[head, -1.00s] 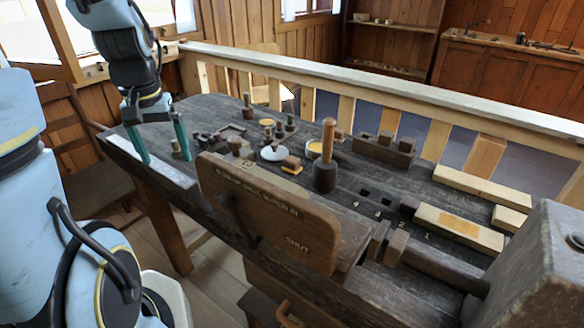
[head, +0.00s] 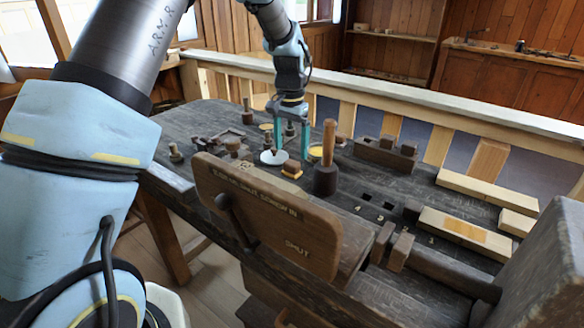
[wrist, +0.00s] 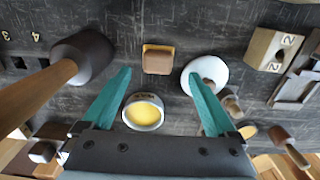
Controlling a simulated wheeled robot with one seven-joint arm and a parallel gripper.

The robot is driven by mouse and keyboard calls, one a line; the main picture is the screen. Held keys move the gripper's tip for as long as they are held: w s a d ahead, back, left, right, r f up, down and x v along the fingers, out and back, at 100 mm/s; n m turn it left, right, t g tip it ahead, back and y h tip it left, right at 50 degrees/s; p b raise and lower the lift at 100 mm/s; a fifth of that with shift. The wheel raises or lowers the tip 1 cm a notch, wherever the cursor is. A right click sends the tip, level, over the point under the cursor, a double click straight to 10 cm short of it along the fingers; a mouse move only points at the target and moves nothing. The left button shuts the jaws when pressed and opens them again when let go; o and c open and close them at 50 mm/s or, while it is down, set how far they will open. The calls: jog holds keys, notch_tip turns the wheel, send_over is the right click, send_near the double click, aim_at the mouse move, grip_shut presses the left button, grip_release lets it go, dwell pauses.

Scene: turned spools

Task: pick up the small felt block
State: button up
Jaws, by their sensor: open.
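A small block (head: 291,169) with a brown top and a yellow-orange base sits on the dark bench between a white round dish and a mallet; I take it for the felt block. In the wrist view the block (wrist: 158,61) lies near the top middle, just beyond the fingertips and between their lines. My gripper (head: 291,155) is open and empty, its teal fingers pointing down near the block. In the wrist view the gripper (wrist: 158,73) shows its fingers wide apart, one to each side. The exact height above the block is unclear.
The mallet (wrist: 85,57) stands close beside the left finger in the wrist view. The white dish (wrist: 207,72) is under the right finger's tip. A yellow-filled round tin (wrist: 143,112) lies between the fingers. A wooden vise board (head: 270,215) stands at the bench's front.

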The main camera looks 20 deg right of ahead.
aim_at(292, 162)
jog(key=shift+s+f+p, duration=0.2)
jog(key=shift+f+p, duration=0.95)
jog(key=shift+f, duration=1.75)
jog(key=c, duration=1.4)
notch_tip(292, 162, up, 10)
jog(key=b, duration=0.2)
jog(key=shift+b, duration=0.4)
jog(key=shift+c, duration=0.2)
